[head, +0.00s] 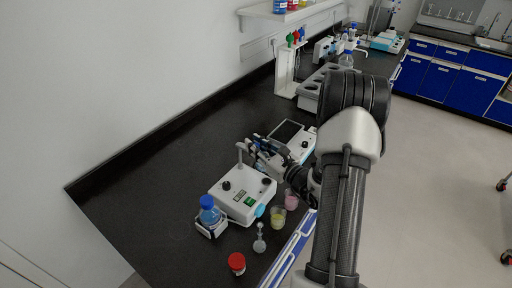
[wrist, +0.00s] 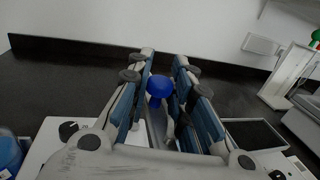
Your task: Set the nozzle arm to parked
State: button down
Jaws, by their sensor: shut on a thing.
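The white multi distiller (head: 243,195) stands on the black bench, with dark knobs and a green display on its top. An upright white post (head: 240,156) rises at its back left. My gripper (head: 256,146) is above the back of the distiller, beside the post. In the wrist view my gripper (wrist: 163,75) has its fingers around the blue knob (wrist: 159,87) of the nozzle arm and is shut on it. A pale stem of the nozzle arm (wrist: 156,122) shows below the knob. In the head view the fingers hide most of the nozzle arm, so its angle is unclear.
A blue-capped bottle (head: 209,210) stands in a holder left of the distiller. A red-capped jar (head: 236,263), a small flask (head: 259,240), and yellow (head: 278,217) and pink (head: 291,200) cups stand in front. A device with a dark screen (head: 287,134) is behind. The bench's left part is clear.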

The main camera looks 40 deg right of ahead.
jog(key=shift+a+m+h, duration=0.15)
jog(key=shift+m+h, duration=0.15)
jog(key=shift+h, duration=0.2)
jog(key=c, duration=1.4)
grip_release()
jog(key=shift+s, duration=0.15)
jog(key=s, duration=1.1)
jog(key=shift+s+d, duration=0.2)
jog(key=shift+s, duration=0.2)
